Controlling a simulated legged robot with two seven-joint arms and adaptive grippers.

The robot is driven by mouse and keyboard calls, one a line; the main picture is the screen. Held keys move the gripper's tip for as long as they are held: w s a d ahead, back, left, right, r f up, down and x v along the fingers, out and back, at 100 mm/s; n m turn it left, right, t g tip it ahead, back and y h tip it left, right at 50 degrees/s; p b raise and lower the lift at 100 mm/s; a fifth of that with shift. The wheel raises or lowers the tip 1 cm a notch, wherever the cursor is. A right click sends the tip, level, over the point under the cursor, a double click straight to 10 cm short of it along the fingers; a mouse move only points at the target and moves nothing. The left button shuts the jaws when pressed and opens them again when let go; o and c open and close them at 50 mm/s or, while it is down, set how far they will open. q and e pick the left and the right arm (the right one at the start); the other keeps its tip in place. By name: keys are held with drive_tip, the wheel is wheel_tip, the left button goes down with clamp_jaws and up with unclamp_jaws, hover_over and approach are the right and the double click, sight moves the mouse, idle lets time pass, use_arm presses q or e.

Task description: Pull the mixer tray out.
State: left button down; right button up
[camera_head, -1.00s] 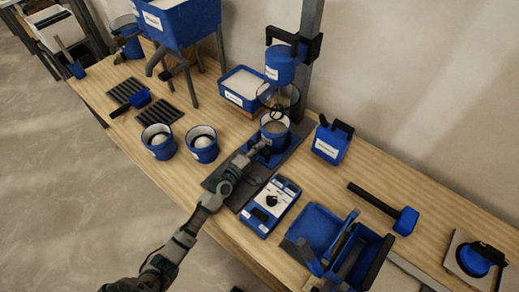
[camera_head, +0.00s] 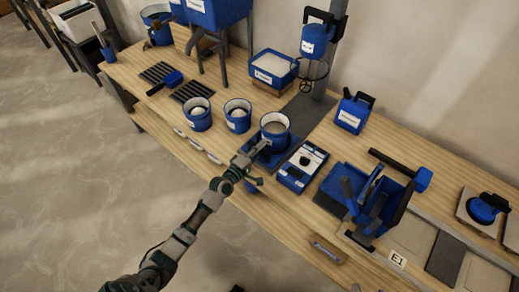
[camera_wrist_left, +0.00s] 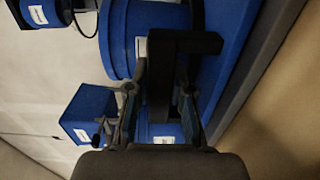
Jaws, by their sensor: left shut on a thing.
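The mixer tray (camera_head: 270,160) is a blue slide on a dark base plate (camera_head: 305,108), with a blue bucket (camera_head: 275,127) of grey mix standing on it. In the head view the bucket is in front of the mixer's whisk (camera_head: 312,72), clear of it. My left gripper (camera_head: 257,154) is at the tray's front end near the table edge. In the left wrist view my gripper (camera_wrist_left: 163,95) is shut on a black handle (camera_wrist_left: 170,48) in front of the blue bucket (camera_wrist_left: 118,40). The gripper hides part of the tray. My right gripper is out of view.
A blue canister (camera_head: 353,112) is at the back right. Open floor (camera_head: 90,190) lies in front of the table.

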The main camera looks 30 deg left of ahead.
use_arm(q)
drive_tip(key=shift+s+a, duration=0.35)
drive_tip(key=shift+s, duration=0.05)
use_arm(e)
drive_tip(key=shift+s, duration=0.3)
use_arm(q)
drive_tip(key=shift+f, duration=0.1)
drive_tip(key=c, duration=1.3)
unclamp_jaws()
drive_tip(key=shift+a+f, duration=0.1)
drive_tip(key=shift+a, duration=0.05)
drive_tip(key=shift+s, duration=0.1)
drive_tip(key=s, duration=0.3)
drive_tip(key=s+a, duration=0.1)
drive_tip(key=s, duration=0.7)
drive_tip(key=shift+s+a+f, duration=0.1)
drive_tip(key=shift+s+a, duration=0.15)
drive_tip(key=shift+a, duration=0.15)
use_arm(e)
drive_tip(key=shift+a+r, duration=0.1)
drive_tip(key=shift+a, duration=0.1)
use_arm(q)
drive_tip(key=shift+d, duration=0.1)
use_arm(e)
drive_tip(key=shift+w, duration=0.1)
